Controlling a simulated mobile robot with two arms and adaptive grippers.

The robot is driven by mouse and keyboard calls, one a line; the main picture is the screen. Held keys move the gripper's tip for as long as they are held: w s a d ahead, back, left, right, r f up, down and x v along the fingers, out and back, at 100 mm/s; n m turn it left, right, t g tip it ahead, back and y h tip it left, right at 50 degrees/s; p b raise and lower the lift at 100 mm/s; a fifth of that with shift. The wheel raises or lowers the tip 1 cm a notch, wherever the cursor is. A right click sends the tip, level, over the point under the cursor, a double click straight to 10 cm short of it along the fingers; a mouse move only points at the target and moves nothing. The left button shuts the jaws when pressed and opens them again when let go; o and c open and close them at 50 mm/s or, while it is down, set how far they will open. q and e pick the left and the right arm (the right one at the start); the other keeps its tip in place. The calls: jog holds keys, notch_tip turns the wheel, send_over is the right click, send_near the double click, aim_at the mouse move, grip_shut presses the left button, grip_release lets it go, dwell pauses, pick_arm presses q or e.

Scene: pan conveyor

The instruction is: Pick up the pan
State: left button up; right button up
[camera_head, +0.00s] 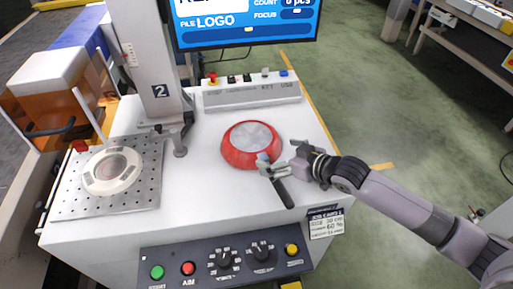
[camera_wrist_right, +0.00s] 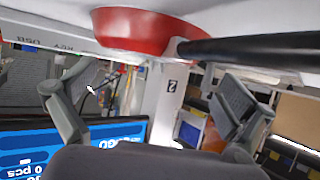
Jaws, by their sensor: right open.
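The red pan (camera_head: 233,152) with a grey inside lies on the white work table (camera_head: 200,200), its black handle (camera_head: 284,193) pointing toward the front edge. My right gripper (camera_head: 280,160) comes in from the right, close to the pan's rim and the start of the handle. In the right wrist view the gripper (camera_wrist_right: 158,92) is open with nothing between its fingers. There the pan's red side (camera_wrist_right: 140,28) and black handle (camera_wrist_right: 260,45) show at the top, beyond the fingertips. My left gripper is not in view.
A white round device (camera_head: 112,183) sits on a perforated plate (camera_head: 150,190) at left, near a column (camera_head: 150,60). A grey button box (camera_head: 250,95) stands behind the pan, below a monitor (camera_head: 245,30). A control panel (camera_head: 205,262) runs along the front. The table between plate and pan is clear.

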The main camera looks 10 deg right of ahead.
aim_at(266, 150)
jog(key=x, duration=0.5)
jog(key=shift+w+d+f, duration=0.1)
jog(key=shift+w+f, duration=0.2)
jog(key=shift+c, duration=0.6)
jog(key=shift+s+f, duration=0.1)
jog(key=shift+s, duration=0.05)
jog(key=c, duration=1.5)
grip_shut()
